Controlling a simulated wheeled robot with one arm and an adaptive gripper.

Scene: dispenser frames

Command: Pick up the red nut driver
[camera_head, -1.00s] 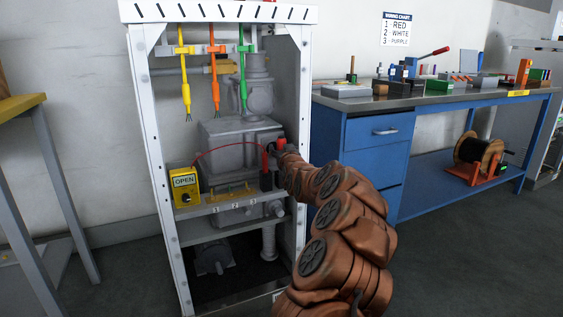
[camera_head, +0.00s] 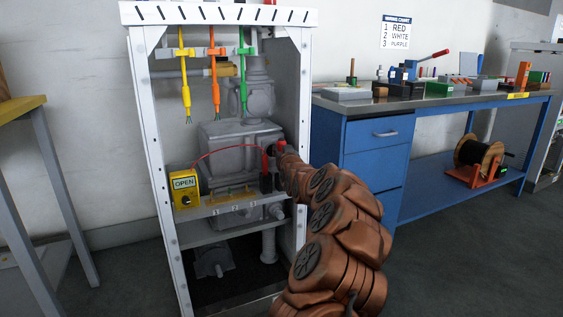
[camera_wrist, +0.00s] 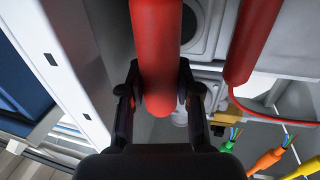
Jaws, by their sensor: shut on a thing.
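The red nut driver has a thick, rounded red handle (camera_wrist: 157,50), seen close up at the top middle of the wrist view. My gripper (camera_wrist: 160,95) has its dark fingers on both sides of the handle near its rounded end, and it is shut on it. In the head view the red handle (camera_head: 282,147) shows as a small patch at the end of my arm, on the right side of the white cabinet frame. My arm hides most of my gripper there. The driver's far end is hidden.
A red probe (camera_head: 265,162) stands close left of the driver, its red wire running to a yellow tester box (camera_head: 185,188) reading OPEN. It also shows in the wrist view (camera_wrist: 250,45). Yellow, orange and green cables hang above. The cabinet's white post (camera_head: 303,110) is close right.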

